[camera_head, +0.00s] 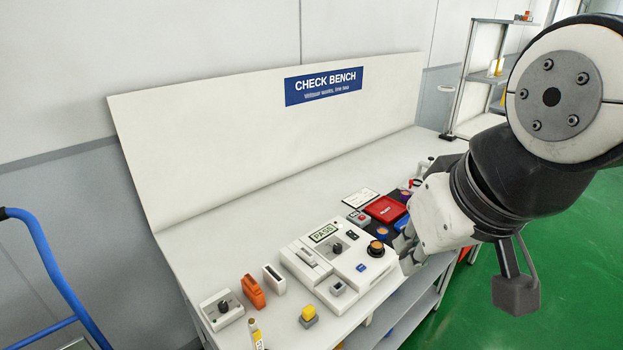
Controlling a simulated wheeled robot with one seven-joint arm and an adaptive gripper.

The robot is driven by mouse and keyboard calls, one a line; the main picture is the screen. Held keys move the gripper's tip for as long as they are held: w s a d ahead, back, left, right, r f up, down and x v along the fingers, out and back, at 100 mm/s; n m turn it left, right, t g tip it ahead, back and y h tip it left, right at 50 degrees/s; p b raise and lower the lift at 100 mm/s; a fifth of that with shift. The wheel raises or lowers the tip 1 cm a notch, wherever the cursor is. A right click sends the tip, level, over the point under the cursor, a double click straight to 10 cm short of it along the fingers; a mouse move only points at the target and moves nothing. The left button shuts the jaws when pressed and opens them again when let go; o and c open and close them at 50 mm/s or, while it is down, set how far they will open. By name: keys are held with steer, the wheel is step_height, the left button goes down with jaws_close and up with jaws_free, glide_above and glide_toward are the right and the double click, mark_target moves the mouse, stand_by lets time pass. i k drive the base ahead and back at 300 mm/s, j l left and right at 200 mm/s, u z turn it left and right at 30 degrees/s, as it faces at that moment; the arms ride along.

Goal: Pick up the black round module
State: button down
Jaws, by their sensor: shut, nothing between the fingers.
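A black round module (376,249) with an orange-brown top sits on the right part of the white test unit (318,277), whose small display reads PASS. My gripper (404,252) is just right of the module, at the right end of the test unit. Its fingers are shut and hold nothing that I can see. They look close to the module, but I cannot tell whether they touch it. My wrist and arm hide part of the bench behind them.
A red box (386,209) lies behind the test unit, near a white card (360,197).

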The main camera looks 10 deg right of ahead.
mark_target(376, 247)
steer(key=j+z, duration=0.1)
steer(key=z, duration=0.35)
steer(key=j+z, duration=0.1)
steer(key=j, duration=0.15)
steer(key=i+l, duration=0.3)
steer(key=l, duration=0.2)
steer(key=i+l+z, duration=0.1)
steer(key=i+l, duration=0.15)
steer(key=l, duration=0.2)
steer(key=i+l, duration=0.3)
steer(key=l, duration=0.2)
steer(key=z, duration=0.05)
